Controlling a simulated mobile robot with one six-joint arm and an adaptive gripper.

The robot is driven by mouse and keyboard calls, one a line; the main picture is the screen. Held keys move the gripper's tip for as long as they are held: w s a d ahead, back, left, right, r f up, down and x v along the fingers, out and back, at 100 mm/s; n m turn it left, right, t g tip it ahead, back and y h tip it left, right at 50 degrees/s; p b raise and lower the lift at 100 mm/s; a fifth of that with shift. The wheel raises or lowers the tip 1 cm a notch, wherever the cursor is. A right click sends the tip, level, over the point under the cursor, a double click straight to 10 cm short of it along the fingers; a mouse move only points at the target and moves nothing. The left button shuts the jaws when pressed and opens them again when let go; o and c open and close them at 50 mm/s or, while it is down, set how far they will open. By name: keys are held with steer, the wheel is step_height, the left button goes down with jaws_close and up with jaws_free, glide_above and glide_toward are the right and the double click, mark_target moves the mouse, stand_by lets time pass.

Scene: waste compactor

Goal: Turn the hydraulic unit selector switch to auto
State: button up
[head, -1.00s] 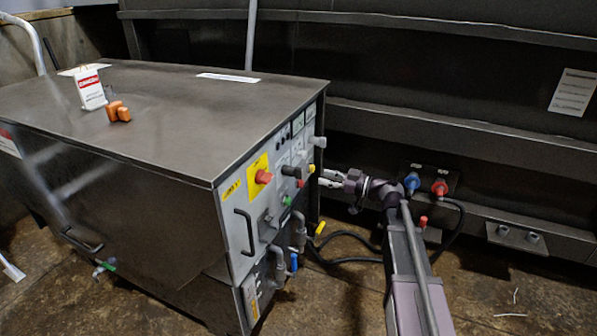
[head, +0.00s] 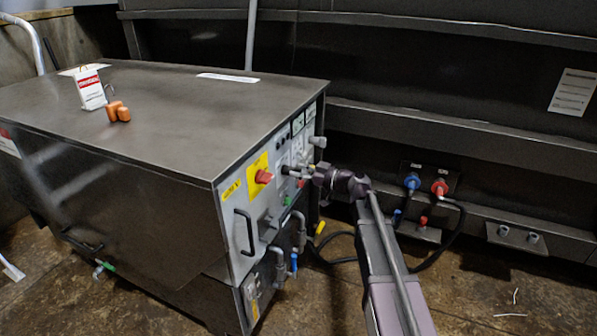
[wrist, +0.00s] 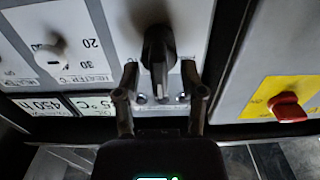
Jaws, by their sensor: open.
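The hydraulic unit is a dark metal cabinet (head: 150,120) with a light grey control panel on its right-facing side. A black selector switch (wrist: 158,50) sticks out of the panel in the wrist view. Its handle looks roughly vertical in that view; its label cannot be read. My gripper (wrist: 159,70) is open, with one finger on each side of the black handle and visible gaps between. I cannot tell any contact. In the head view my gripper (head: 308,171) is close to the panel and hides part of it.
A red rotary switch on a yellow plate (wrist: 288,107) is right of the fingers in the wrist view. A white heater knob (wrist: 50,52) is to the left. An orange padlock (head: 118,112) lies on top.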

jaws_close()
steer(key=shift+m, duration=0.4)
steer(key=m, duration=0.4)
steer(key=shift+w, duration=0.15)
steer(key=shift+w+d+f+m, duration=0.1)
steer(key=shift+m, duration=0.95)
steer(key=shift+d+f+m, duration=0.1)
steer(key=shift+m, duration=0.95)
jaws_free()
